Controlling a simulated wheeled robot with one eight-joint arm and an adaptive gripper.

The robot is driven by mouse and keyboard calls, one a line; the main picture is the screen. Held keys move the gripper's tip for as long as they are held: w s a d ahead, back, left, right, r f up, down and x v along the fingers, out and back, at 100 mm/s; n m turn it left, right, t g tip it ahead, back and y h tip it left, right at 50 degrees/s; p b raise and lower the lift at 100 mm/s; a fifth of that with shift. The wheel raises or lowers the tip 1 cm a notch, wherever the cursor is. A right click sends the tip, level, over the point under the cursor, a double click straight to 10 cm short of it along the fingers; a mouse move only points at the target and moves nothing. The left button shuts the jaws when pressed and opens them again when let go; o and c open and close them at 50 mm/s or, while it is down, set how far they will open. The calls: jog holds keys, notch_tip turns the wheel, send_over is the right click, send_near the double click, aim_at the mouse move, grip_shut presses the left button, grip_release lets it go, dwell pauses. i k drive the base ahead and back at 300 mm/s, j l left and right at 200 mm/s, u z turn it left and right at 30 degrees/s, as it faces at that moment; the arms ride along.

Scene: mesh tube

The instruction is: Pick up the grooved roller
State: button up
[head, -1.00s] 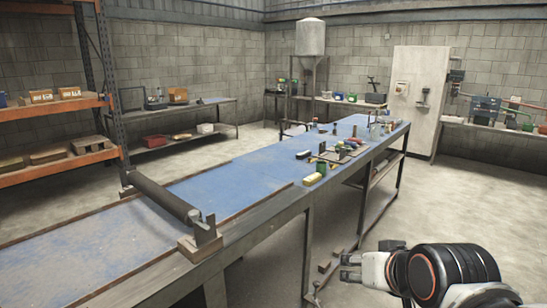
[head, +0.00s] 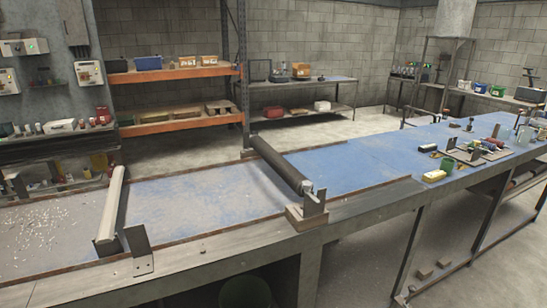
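Two rollers lie across the long blue-topped bench (head: 215,190). A dark roller (head: 280,165) spans the bench near the middle of the view, its near end in a bracket on a wooden block (head: 307,215). A pale grey roller (head: 112,205) lies across the bench at the left, next to an upright dark metal plate (head: 138,243). Grooves cannot be made out on either roller at this size, so I cannot tell which is the grooved one. My gripper is not in view.
Small tools and parts, including a green cup (head: 447,167) and a yellow-white block (head: 434,176), crowd the bench's right part. The blue surface right of the dark roller is mostly clear. An orange shelf rack (head: 175,77) stands behind. A dark bin (head: 245,292) is under the bench.

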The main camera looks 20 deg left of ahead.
aim_at(292, 175)
jog(key=u, duration=0.35)
jog(key=i+l+u, duration=0.2)
jog(key=i+u, duration=0.3)
jog(key=i+l+u, duration=0.3)
jog(key=u, duration=0.2)
jog(key=i+l, duration=0.4)
jog(key=i+l+u, duration=0.15)
jog(key=i+l, duration=0.25)
jog(key=l, duration=0.2)
jog(key=i+l, duration=0.4)
jog(key=l, duration=0.15)
